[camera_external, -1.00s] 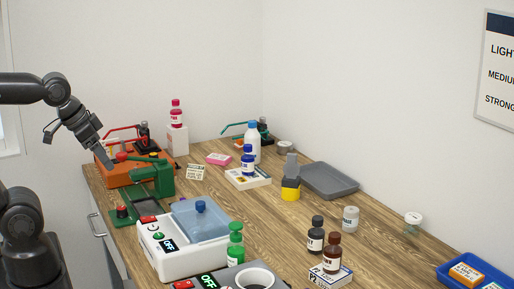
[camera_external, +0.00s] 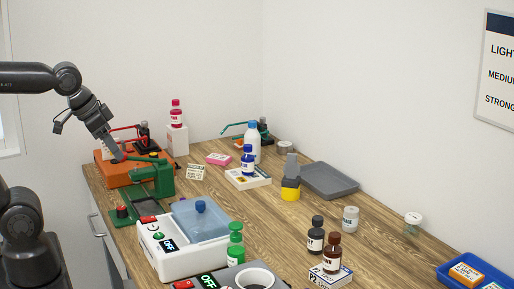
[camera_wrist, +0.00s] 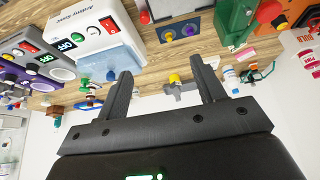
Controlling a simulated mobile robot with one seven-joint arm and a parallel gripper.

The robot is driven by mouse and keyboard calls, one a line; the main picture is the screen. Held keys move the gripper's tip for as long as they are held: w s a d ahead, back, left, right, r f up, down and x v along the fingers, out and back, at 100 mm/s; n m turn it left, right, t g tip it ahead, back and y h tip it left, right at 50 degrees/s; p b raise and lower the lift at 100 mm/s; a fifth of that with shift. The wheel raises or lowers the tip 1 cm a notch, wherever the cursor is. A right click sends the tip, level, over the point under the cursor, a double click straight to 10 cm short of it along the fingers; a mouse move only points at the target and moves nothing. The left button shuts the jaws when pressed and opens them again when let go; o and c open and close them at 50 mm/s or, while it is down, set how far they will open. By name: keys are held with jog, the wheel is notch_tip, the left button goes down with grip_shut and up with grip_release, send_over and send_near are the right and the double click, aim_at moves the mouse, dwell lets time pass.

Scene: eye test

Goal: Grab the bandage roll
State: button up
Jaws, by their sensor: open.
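I cannot surely pick out the bandage roll. A small white cylinder with a dark label (camera_external: 350,219) stands on the right half of the table, and a low whitish round thing (camera_external: 286,147) lies at the back; either could be it. Both are far from my gripper (camera_external: 116,154), which is at the left end of the table, by the orange box. In the wrist view my gripper (camera_wrist: 161,66) is open, its two dark fingers wide apart with nothing held between them. No bandage roll is clear in that view.
The orange box (camera_external: 112,176) and green device (camera_external: 153,180) crowd the left end. A white machine with a blue lid (camera_external: 165,258) stands in front. Dark bottles (camera_external: 316,235), a grey tray (camera_external: 330,180) and a blue bin (camera_external: 452,280) are to the right. Bare wood shows mid-table.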

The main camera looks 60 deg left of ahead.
jog(key=w+d+r, duration=0.2)
jog(key=w+r, duration=0.1)
jog(key=w, duration=0.5)
jog(key=w+d+r, duration=0.2)
jog(key=w+r, duration=0.1)
jog(key=w, duration=0.4)
jog(key=m+g+h, duration=0.1)
jog(key=m, duration=0.2)
send_over(347, 210)
jog(key=s, duration=0.2)
notch_tip(347, 210, down, 19)
jog(key=x, duration=0.4)
jog(key=shift+f, duration=0.15)
jog(key=x, duration=0.5)
jog(key=shift+s+a+f, duration=0.25)
jog(key=shift+f, duration=0.25)
jog(key=c, duration=1.1)
